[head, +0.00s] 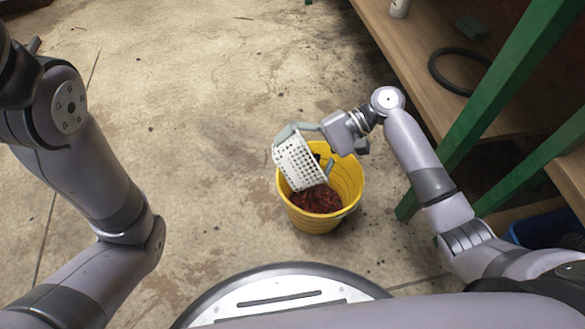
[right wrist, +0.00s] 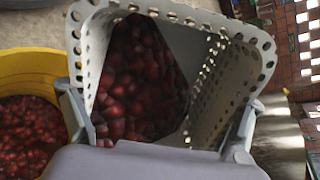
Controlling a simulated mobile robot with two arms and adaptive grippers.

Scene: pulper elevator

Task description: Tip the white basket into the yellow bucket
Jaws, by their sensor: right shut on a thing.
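The white basket (head: 299,163), with perforated sides, hangs steeply tilted over the mouth of the yellow bucket (head: 350,185). My right gripper (head: 306,149) is shut on the basket, its fingers at the rim. Dark red fruit (head: 317,200) lies in the bucket. In the right wrist view the basket (right wrist: 225,95) fills the middle, with red fruit (right wrist: 135,80) showing within its outline. The bucket (right wrist: 35,70) stands at the left there, with fruit in it. Of my left gripper, at most a small grey tip shows at the upper left of the head view.
A wooden shelf (head: 418,45) on green posts (head: 515,75) stands at the right, close to my right arm. A black ring (head: 432,68) lies on it. A blue container (head: 548,228) sits low at the right. The concrete floor (head: 200,70) left of the bucket is clear.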

